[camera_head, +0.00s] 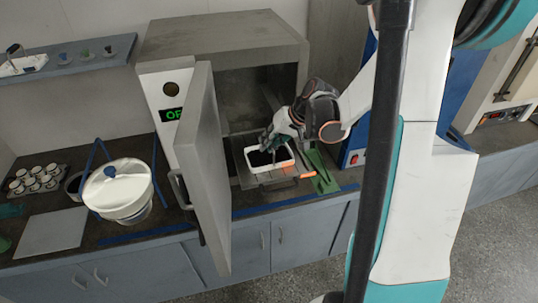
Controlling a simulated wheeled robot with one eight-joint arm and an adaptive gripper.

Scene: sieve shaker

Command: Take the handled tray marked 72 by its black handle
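A white rectangular tray (284,163) with dark contents sits at the mouth of the open grey chamber, on a light support. I cannot read a number on it, and I cannot make out a black handle. My gripper (268,144) reaches in from the right, its dark fingers over the tray's far side. The fingers are too small and dark to show whether they are open or touching the tray.
The grey chamber (225,38) has its door (207,170) swung out towards the front, left of my gripper. Orange-ended handles (284,185) and a green strip (321,172) lie just right of the tray. A white lidded pot (118,190) stands left on the counter.

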